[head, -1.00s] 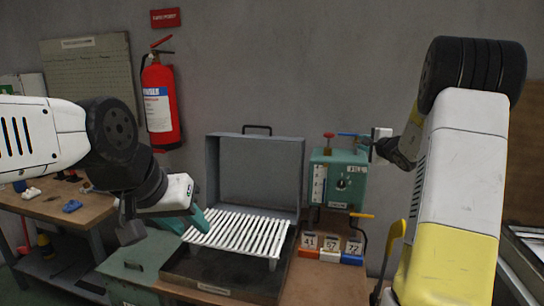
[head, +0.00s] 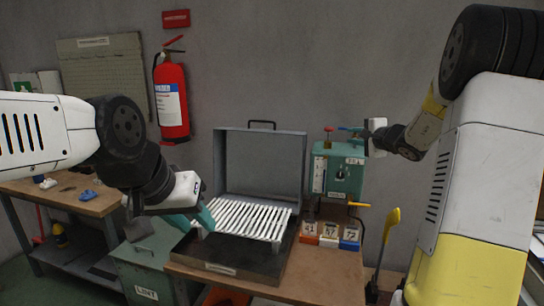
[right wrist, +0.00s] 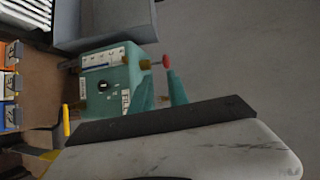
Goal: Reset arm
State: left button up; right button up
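My left gripper (head: 192,220) is at the left edge of the slatted white rack (head: 246,218). Its teal fingers look apart, with nothing visible between them, though part is hidden by the wrist. My right gripper (head: 352,134) is raised by the top right of the teal control box (head: 338,172). In the right wrist view its teal fingers (right wrist: 162,92) stand apart and empty, with the control box (right wrist: 108,82) and its red knob beyond. I cannot tell whether they touch the box.
The rack stands on a dark base before an open grey lid (head: 262,165). Numbered blocks (head: 330,236) and a yellow-handled lever (head: 388,225) are at right. A teal lint bin (head: 150,262) and a side table (head: 98,205) are at left.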

jog(key=s+a+r+n+g+y, duration=0.1)
jog(key=s+a+n+g+y, duration=0.15)
jog(key=s+a+n, duration=0.45)
jog(key=s+a+r+n+g+y, duration=0.15)
jog(key=s+a+g, duration=0.25)
jog(key=s+a, duration=0.75)
jog(key=s+d+f+n+g+h, duration=0.1)
jog(key=s+d+f+n+h, duration=0.2)
jog(key=s, duration=0.7)
jog(key=s+d+f+n+g+h, duration=0.1)
jog(key=s+d+f+n+h, duration=0.2)
jog(key=s, duration=0.8)
jog(key=shift+s+f+n+h, duration=0.15)
jog(key=shift+f+n+h, duration=0.2)
jog(key=shift+f, duration=0.25)
